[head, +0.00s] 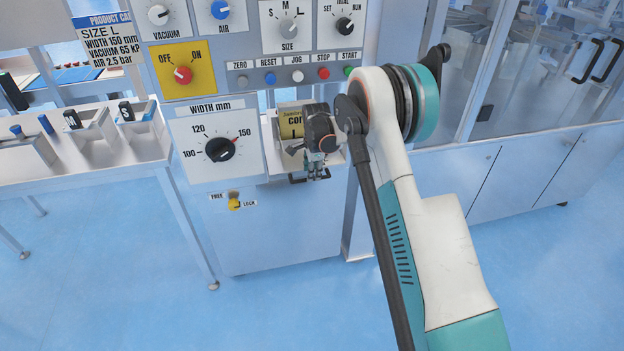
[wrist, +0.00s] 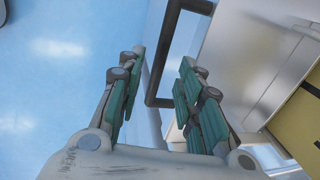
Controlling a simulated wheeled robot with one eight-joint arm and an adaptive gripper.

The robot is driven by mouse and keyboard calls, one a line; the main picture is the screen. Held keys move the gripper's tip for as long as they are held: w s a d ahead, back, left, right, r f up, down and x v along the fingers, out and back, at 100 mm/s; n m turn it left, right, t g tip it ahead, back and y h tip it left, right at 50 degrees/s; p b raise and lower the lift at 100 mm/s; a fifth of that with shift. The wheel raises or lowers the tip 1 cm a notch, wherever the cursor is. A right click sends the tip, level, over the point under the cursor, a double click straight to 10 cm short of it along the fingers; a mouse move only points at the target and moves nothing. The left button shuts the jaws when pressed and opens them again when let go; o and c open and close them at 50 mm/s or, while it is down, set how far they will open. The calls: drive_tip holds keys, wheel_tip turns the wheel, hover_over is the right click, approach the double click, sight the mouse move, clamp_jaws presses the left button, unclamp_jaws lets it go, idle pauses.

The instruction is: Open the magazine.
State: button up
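The magazine (head: 272,158) is a pale tray or drawer in the machine front, right of the width dial, holding a yellow pack (head: 291,122) with dark lettering. A dark bar handle (head: 297,180) is on its front. My gripper (head: 316,174) is in front of the magazine at the handle, covering part of both. In the wrist view, the fingers are apart, and the dark handle (wrist: 163,65) shows in the gap between them with no clear contact. The pale magazine front (wrist: 245,55) and the yellow pack (wrist: 305,120) are at the right. Whether the magazine is fully shut is hard to tell.
A yellow latch knob (head: 234,203) between FREE and LOCK labels is below the width dial (head: 220,149); its pointer appears turned toward LOCK. Control buttons and knobs are above. A white table (head: 85,170) stands left and cabinets (head: 500,170) right. The blue floor in front is clear.

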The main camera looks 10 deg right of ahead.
drive_tip(key=shift+w+f+b, duration=0.15)
drive_tip(key=shift+f, duration=0.55)
drive_tip(key=shift+w+f+b, duration=0.1)
drive_tip(key=shift+f+b, duration=0.05)
drive_tip(key=shift+f, duration=0.55)
clamp_jaws()
